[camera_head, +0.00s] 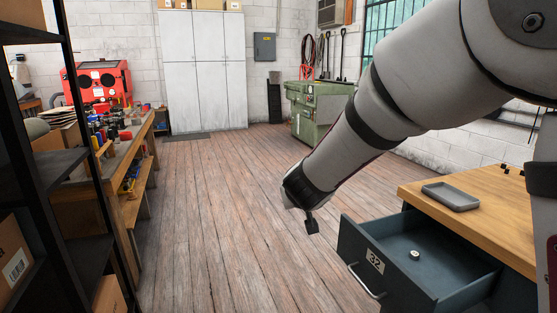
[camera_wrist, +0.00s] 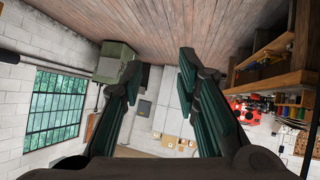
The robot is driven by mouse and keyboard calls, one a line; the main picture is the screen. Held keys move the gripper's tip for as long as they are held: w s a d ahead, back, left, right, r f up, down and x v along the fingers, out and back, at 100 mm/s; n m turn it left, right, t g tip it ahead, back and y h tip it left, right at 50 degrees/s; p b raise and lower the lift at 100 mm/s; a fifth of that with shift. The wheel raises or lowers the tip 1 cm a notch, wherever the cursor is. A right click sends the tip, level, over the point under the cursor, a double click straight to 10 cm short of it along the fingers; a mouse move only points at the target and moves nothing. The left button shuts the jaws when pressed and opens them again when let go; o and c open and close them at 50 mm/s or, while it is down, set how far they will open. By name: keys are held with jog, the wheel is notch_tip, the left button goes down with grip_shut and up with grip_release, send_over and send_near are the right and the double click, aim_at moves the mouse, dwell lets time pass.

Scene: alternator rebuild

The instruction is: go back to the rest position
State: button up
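My arm reaches in from the upper right of the head view. My gripper (camera_head: 311,224) hangs at its end over the wooden floor, just left of the open drawer and apart from it; only a dark part of it shows there. In the wrist view my gripper (camera_wrist: 159,68) has its two fingers well apart, with nothing between them. That view is upside down and shows the floor, the far wall and the window.
The blue-grey drawer (camera_head: 365,262), labelled 32, is pulled out and holds a small round metal part (camera_head: 415,255). A grey tray (camera_head: 450,196) lies on the wooden bench (camera_head: 487,222). A black shelf (camera_head: 80,165) and cluttered workbench (camera_head: 120,150) stand left. The middle floor is clear.

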jog(key=s+d+r+g+y, duration=0.1)
jog(key=s+r+g+y, duration=0.15)
jog(key=s, duration=0.65)
jog(key=s+d+r+g+y, duration=0.1)
jog(key=s+r, duration=0.3)
jog(key=s, duration=0.5)
jog(key=s+d+f+m+g+h, duration=0.15)
jog(key=s+d, duration=0.25)
jog(key=s, duration=0.5)
jog(key=s+d+f+m+g+h, duration=0.1)
jog(key=s+d+f+g, duration=0.2)
jog(key=s, duration=0.6)
jog(key=s+d+m+g+h, duration=0.1)
jog(key=s+d+g, duration=0.1)
jog(key=s+d, duration=0.6)
notch_tip(320, 180, up, 16)
jog(key=s+a+t+p, duration=0.1)
jog(key=a+t+p, duration=0.1)
jog(key=p, duration=1.3)
jog(key=shift+s+a+r+n+t, duration=0.15)
jog(key=shift+s+r+n+t, duration=0.15)
jog(key=shift+t, duration=0.2)
jog(key=shift+f, duration=0.15)
